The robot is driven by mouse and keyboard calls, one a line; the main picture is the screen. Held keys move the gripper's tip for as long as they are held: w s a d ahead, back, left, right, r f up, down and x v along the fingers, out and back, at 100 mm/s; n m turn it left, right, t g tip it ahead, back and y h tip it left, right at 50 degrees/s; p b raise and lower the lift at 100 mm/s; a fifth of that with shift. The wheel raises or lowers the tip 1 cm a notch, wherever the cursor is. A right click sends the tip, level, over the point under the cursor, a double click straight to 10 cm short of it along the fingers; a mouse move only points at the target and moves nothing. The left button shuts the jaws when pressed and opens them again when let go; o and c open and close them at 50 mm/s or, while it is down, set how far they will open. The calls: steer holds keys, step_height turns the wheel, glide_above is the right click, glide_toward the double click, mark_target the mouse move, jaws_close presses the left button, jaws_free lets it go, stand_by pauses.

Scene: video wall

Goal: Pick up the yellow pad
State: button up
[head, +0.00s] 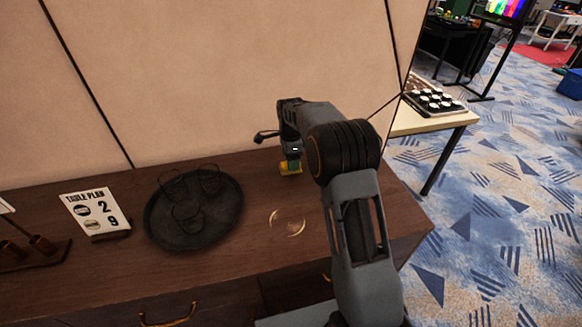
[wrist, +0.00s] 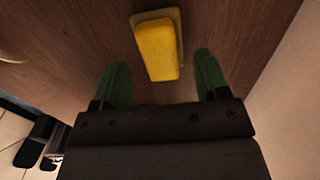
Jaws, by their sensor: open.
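The yellow pad (wrist: 157,50) lies on the brown wooden cabinet top (wrist: 218,25), seen in the wrist view just beyond my fingertips and roughly between their lines. It is a rounded yellow block with a paler base edge. In the head view the yellow pad (head: 290,168) shows small beneath my gripper, partly hidden by it. My gripper (wrist: 161,72) is open and empty, with its two green fingers on either side of the pad's near end. In the head view my gripper (head: 291,158) points down near the back wall. I cannot tell the exact height gap.
A dark round tray (head: 155,232) with several glasses stands to the left. A table plan sign (head: 95,213) is farther left. A clear round glass item (head: 287,222) sits in front of the pad. The beige wall (head: 230,80) is close behind.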

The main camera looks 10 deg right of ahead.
steer(key=shift+f, duration=0.95)
steer(key=shift+c, duration=0.5)
steer(key=c, duration=0.9)
